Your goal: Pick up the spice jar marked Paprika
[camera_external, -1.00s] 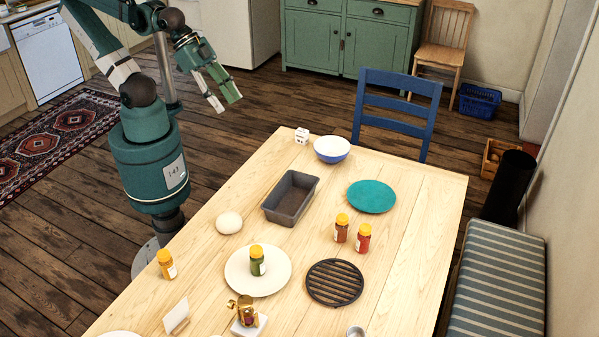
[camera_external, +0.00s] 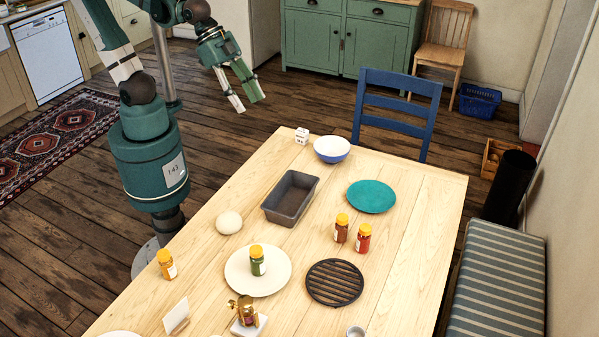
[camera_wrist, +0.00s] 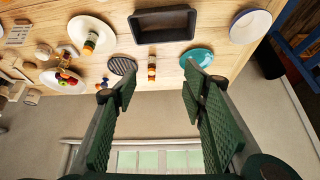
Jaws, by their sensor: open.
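Several spice jars with yellow-orange lids stand on the table; I cannot read a name on any of them. A brownish-red jar (camera_external: 341,231) and a brighter red jar (camera_external: 363,240) stand close together between the teal plate and the black trivet. A green jar (camera_external: 257,264) stands on a white plate, and an orange-yellow jar (camera_external: 167,267) is near the left edge. My gripper (camera_external: 250,101) is open and empty, in the air beyond the table's far left side. In the wrist view, jars (camera_wrist: 152,67) show in the gap between my open fingers (camera_wrist: 158,76).
A grey loaf tin (camera_external: 290,197), white egg-shaped object (camera_external: 229,223), blue-white bowl (camera_external: 332,150), teal plate (camera_external: 371,197) and black trivet (camera_external: 335,283) occupy the table. A brass item (camera_external: 244,312) and card (camera_external: 176,316) are in front.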

